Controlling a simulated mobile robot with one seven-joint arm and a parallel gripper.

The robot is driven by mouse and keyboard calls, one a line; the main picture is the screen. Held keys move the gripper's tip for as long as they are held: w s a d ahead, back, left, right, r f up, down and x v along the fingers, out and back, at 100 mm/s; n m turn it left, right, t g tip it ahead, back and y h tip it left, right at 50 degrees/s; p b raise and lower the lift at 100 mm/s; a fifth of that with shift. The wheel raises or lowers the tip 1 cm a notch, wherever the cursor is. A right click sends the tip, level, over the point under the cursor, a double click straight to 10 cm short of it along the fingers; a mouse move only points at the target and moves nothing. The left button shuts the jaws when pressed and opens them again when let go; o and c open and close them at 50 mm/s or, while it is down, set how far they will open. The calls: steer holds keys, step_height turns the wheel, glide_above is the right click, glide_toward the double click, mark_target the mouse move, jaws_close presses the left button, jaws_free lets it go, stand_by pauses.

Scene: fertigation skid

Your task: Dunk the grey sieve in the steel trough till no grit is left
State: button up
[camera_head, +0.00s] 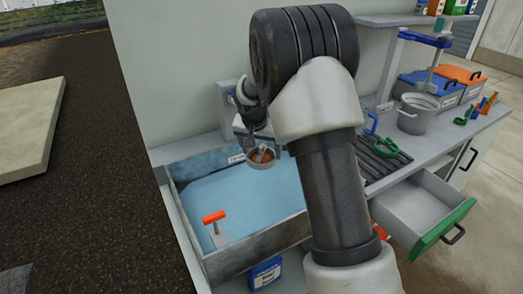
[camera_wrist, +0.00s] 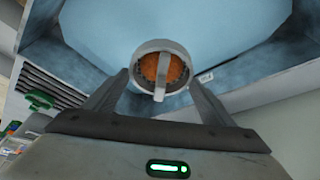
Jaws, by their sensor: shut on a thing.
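The grey sieve (camera_wrist: 145,64) is a round cup with a bar handle across it, and orange-brown grit (camera_wrist: 177,68) shows inside. In the head view the sieve (camera_head: 262,165) hangs over the steel trough (camera_head: 262,234), which holds blue water (camera_head: 240,200). My gripper (camera_wrist: 158,82) is shut on the sieve, with one finger on each side of it in the wrist view. The sieve appears above the water, near the trough's back wall. Part of the trough is hidden behind my arm in the head view.
An orange-handled valve (camera_head: 214,222) stands in the trough's front left corner. To the right are a ribbed drainboard (camera_head: 372,165), a green-handled item (camera_head: 385,147), a grey bucket (camera_head: 417,114) and an open drawer (camera_head: 415,207) with a green front. A blue box (camera_head: 265,273) stands below the trough.

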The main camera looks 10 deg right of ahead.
steer(key=shift+f+b, duration=6.55)
steer(key=shift+f, duration=2.9)
steer(key=shift+r, duration=0.1)
steer(key=shift+r+p, duration=5.5)
steer(key=shift+r, duration=3.65)
